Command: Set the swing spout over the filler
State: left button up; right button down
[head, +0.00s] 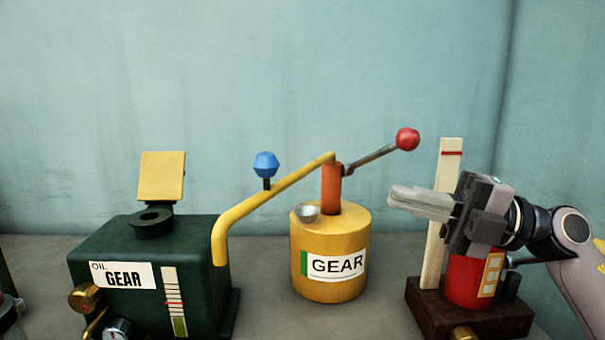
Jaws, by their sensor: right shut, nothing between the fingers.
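The swing spout (275,187) is a yellow pipe with a blue knob (265,164). It runs left from the orange post (332,188) on the yellow GEAR can (330,270). Its bent end points down at the right side of the green GEAR box (200,285), apart from the filler. The filler (152,221) is a dark round neck on top of the box. Its yellow lid (162,177) stands open behind it. My right gripper (405,202) is shut and empty, right of the can and below the red-balled pump handle (407,139). My left gripper is out of view.
A wooden stick with a red line (442,230) and a red container (463,280) stand on a dark wooden block (425,297) by my right gripper. A brass knob (84,297) and gauge (116,329) are on the box front. Grey bench shows between box and can.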

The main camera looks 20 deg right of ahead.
aim_at(289, 176)
pick_arm(q)
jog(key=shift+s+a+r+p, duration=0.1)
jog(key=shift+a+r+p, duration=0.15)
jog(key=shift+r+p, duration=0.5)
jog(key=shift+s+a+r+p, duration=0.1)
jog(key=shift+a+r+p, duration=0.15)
jog(key=shift+p, duration=0.8)
pick_arm(e)
jog(key=x, duration=1.4)
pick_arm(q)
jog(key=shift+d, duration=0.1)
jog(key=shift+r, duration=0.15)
